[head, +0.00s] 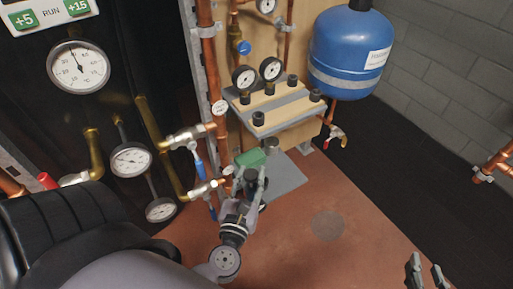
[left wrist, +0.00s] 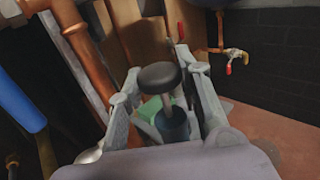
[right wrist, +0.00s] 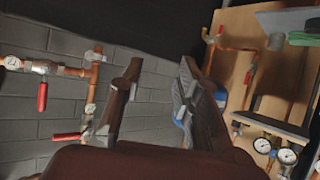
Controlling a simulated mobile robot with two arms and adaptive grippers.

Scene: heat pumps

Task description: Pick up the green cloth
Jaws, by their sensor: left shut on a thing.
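The green cloth (head: 250,158) lies on a grey plate (head: 287,178) low by the wooden panel. In the left wrist view the cloth (left wrist: 150,108) is partly hidden behind a black-knobbed object (left wrist: 158,76) with a dark blue-grey body. My left gripper (head: 252,180) is shut on this black-knobbed object, just in front of the cloth; its fingers show on both sides of it in the left wrist view (left wrist: 168,105). My right gripper (head: 426,268) is open and empty at the lower right, far from the cloth. The cloth's edge also shows in the right wrist view (right wrist: 304,39).
A wooden shelf (head: 262,104) with gauges and black knobs stands above the plate. Copper pipes and valves (head: 190,137) are close on the left. A blue tank (head: 350,50) hangs at the upper right. The reddish floor (head: 290,240) is clear between my grippers.

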